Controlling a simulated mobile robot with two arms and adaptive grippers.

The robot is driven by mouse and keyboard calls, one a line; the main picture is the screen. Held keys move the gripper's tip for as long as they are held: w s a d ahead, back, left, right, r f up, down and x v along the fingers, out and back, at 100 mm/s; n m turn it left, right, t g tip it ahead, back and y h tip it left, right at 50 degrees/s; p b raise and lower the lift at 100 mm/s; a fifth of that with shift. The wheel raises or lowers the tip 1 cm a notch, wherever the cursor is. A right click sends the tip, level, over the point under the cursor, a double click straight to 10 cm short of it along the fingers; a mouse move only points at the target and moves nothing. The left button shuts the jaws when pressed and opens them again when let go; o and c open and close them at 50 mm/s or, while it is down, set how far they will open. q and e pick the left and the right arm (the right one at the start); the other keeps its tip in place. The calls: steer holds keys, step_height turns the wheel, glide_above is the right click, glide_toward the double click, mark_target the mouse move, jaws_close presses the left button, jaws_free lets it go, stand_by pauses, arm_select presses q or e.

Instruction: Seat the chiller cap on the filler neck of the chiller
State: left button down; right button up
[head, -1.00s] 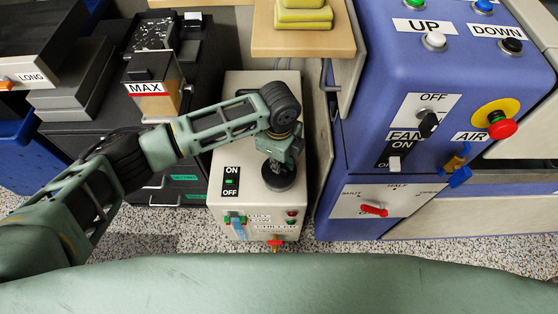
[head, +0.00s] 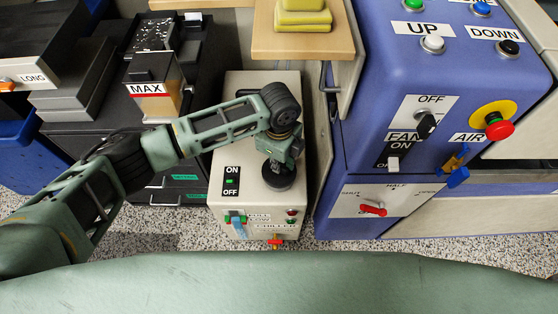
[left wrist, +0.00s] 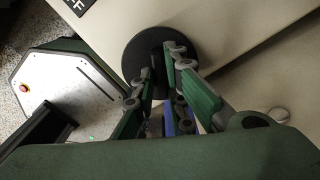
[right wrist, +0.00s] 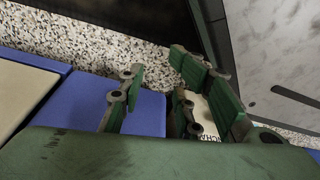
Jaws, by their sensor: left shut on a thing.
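The chiller (head: 240,110) is the cream box on the floor at the centre of the head view, with an ON/OFF switch plate on top. The chiller cap (head: 279,180) is a round black disc at the top's right side; it also shows in the left wrist view (left wrist: 143,58). My left gripper (head: 277,160) points down over the cap. In the left wrist view its fingers (left wrist: 160,75) are shut on the cap's raised middle. The filler neck is hidden, so I cannot tell whether the cap rests on it. My right gripper (right wrist: 150,95) shows only in its own wrist view, fingers apart and empty.
The blue machine (head: 360,110) with buttons and knobs stands close to the right of the chiller. A wooden shelf (head: 300,45) with yellow cloths overhangs the back. A dark cabinet with a MAX box (head: 150,95) stands to the left. Speckled floor lies in front.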

arm_select(q)
steer(key=shift+f, duration=0.3)
arm_select(e)
steer(key=shift+s, duration=0.15)
arm_select(q)
steer(key=shift+f+b, duration=0.3)
steer(key=shift+f, duration=0.1)
arm_select(e)
steer(key=shift+r, duration=0.35)
arm_select(q)
steer(key=shift+f, duration=0.1)
arm_select(e)
steer(key=shift+a+r, duration=0.1)
arm_select(q)
steer(key=shift+f, duration=0.2)
steer(key=c, duration=1.7)
jaws_free()
arm_select(e)
steer(key=shift+w+r, duration=0.35)
steer(key=shift+w, duration=0.15)
